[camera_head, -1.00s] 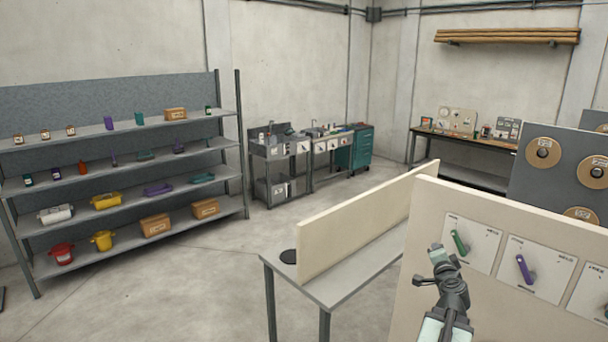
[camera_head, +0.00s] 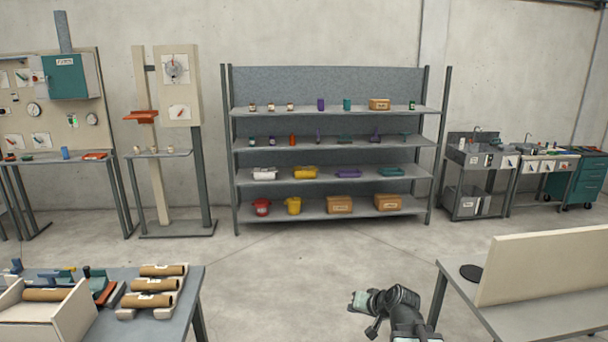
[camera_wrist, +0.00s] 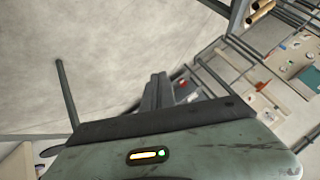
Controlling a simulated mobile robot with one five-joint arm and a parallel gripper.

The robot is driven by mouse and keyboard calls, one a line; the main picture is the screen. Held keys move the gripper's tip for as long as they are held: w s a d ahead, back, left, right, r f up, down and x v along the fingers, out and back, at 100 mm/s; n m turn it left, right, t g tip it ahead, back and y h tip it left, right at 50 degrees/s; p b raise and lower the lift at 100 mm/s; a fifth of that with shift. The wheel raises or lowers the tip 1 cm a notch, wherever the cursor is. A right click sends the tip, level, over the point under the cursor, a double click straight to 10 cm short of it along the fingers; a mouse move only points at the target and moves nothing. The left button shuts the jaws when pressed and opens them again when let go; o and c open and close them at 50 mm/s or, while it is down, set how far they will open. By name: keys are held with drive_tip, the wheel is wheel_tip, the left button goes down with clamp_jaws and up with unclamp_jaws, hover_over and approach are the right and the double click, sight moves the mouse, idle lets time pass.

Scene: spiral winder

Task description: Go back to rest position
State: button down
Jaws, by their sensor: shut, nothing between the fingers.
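My gripper (camera_head: 362,302) shows at the bottom of the head view, right of the middle, over open floor. It points to the left and is shut with nothing held. It is apart from the tables on both sides. In the wrist view my gripper (camera_wrist: 155,92) is a dark shape above the grey-green wrist housing, with floor beyond it. No object touches it.
A table (camera_head: 190,300) with brown rolls (camera_head: 150,300) stands at lower left. A table (camera_head: 455,290) with an upright cream panel (camera_head: 545,265) stands at right. A shelf rack (camera_head: 335,155) stands at the back wall. The floor (camera_head: 300,265) between is clear.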

drive_tip(key=s+a+f+n+g+h, duration=0.1)
drive_tip(key=s+a+f+n+g, duration=0.25)
drive_tip(key=s+a+f, duration=0.3)
drive_tip(key=s+d+f+m+g+h, duration=0.1)
drive_tip(key=s+d+g+h, duration=0.2)
drive_tip(key=s+d, duration=0.3)
drive_tip(key=s+g, duration=0.1)
drive_tip(key=s, duration=0.1)
drive_tip(key=shift+s+d+f, duration=0.25)
drive_tip(key=shift+s+d, duration=0.1)
drive_tip(key=shift+g, duration=0.25)
